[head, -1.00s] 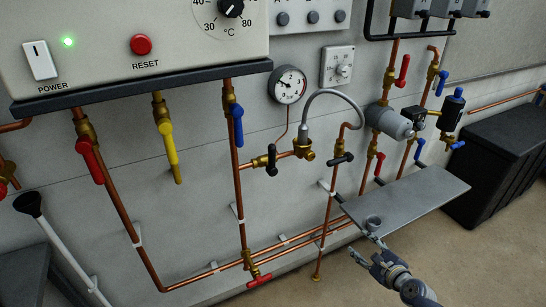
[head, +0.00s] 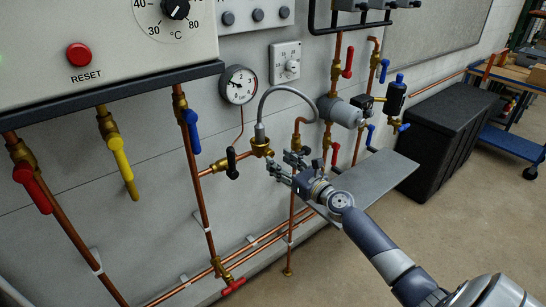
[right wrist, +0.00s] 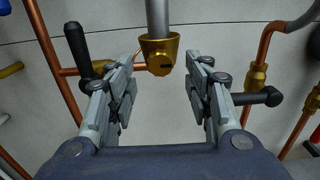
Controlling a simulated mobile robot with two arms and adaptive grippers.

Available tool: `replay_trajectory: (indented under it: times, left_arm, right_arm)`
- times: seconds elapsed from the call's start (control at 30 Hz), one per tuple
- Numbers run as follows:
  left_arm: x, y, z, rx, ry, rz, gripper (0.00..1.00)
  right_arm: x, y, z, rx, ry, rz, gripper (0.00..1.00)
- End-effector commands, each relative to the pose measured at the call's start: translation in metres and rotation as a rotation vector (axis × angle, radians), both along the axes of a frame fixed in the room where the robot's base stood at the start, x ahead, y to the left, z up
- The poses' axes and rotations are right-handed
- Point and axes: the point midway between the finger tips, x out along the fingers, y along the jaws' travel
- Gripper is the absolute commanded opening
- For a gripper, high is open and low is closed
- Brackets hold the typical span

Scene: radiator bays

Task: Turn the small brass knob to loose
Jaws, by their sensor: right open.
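The small brass knob (right wrist: 160,63) sits on the front of a brass cup-shaped fitting (right wrist: 171,43) at the lower end of a grey hose in the right wrist view. A dark slot shows on its face. In the head view the brass fitting (head: 262,147) is on the wall, left of my right gripper (head: 284,164). My right gripper is open and empty. In the right wrist view its fingers stand left and right of the knob, with the knob beyond their tips and apparently untouched. My left gripper is not in view.
A black-handled valve (head: 232,163) is left of the fitting; another black handle (right wrist: 262,97) is right of the fingers. A gauge (head: 238,85) and the curved grey hose (head: 290,89) are above. A grey shelf (head: 385,170) lies behind my right arm.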

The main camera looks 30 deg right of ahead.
Motion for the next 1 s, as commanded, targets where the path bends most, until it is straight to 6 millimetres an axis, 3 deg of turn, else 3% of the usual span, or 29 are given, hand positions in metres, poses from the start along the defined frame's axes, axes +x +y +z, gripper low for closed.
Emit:
replay_trajectory:
  times: [0.3,0.7,0.73,0.9,1.0]
  left_arm:
    - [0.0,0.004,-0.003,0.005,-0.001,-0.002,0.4]
    - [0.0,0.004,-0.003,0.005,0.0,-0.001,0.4]
    - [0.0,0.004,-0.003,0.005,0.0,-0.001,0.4]
    - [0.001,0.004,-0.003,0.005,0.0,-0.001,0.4]
    - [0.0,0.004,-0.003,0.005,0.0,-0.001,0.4]
  right_arm:
    - [0.035,0.003,0.0,-0.001,0.0,0.0,0.47]
    - [0.04,0.003,0.0,-0.001,0.001,0.0,0.47]
    - [0.04,0.003,0.0,-0.001,0.001,0.0,0.45]
    - [0.04,0.003,0.0,-0.001,0.001,0.0,0.06]
    - [0.04,0.003,0.0,-0.001,0.001,0.0,0.03]
